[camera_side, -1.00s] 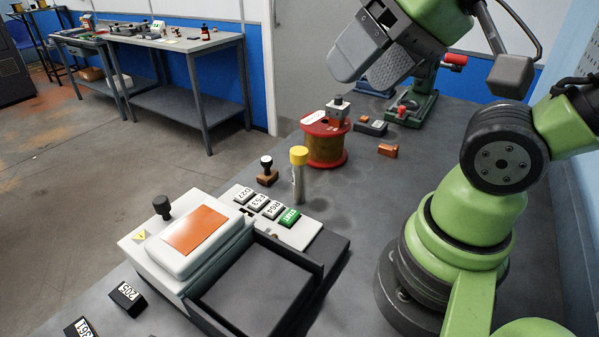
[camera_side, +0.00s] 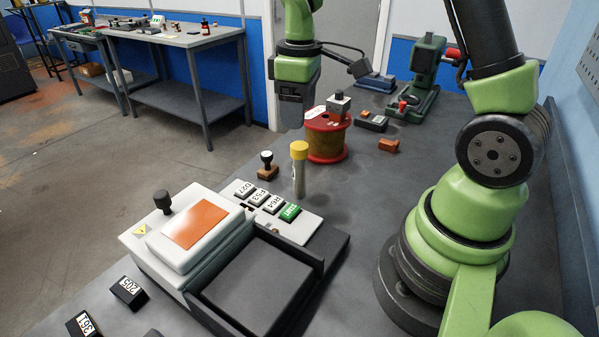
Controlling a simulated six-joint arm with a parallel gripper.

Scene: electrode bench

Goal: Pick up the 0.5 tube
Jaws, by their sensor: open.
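A slim clear tube (camera_side: 299,180) with a yellow cap stands upright on the dark bench, just behind the white plate of labelled tiles. I cannot read any 0.5 marking on it. My gripper (camera_side: 291,118) points down, up and behind the tube in the picture, to the left of the red-flanged spool. It is open, empty and apart from the tube. The gap between its fingers is hard to make out from this angle.
The spool (camera_side: 326,150) and a wooden-based stamp (camera_side: 267,171) stand close to the tube. A white device with an orange panel (camera_side: 194,227) and a dark tray (camera_side: 262,287) are in front. A small orange block (camera_side: 388,145) lies right of the spool. Bench right of the tube is clear.

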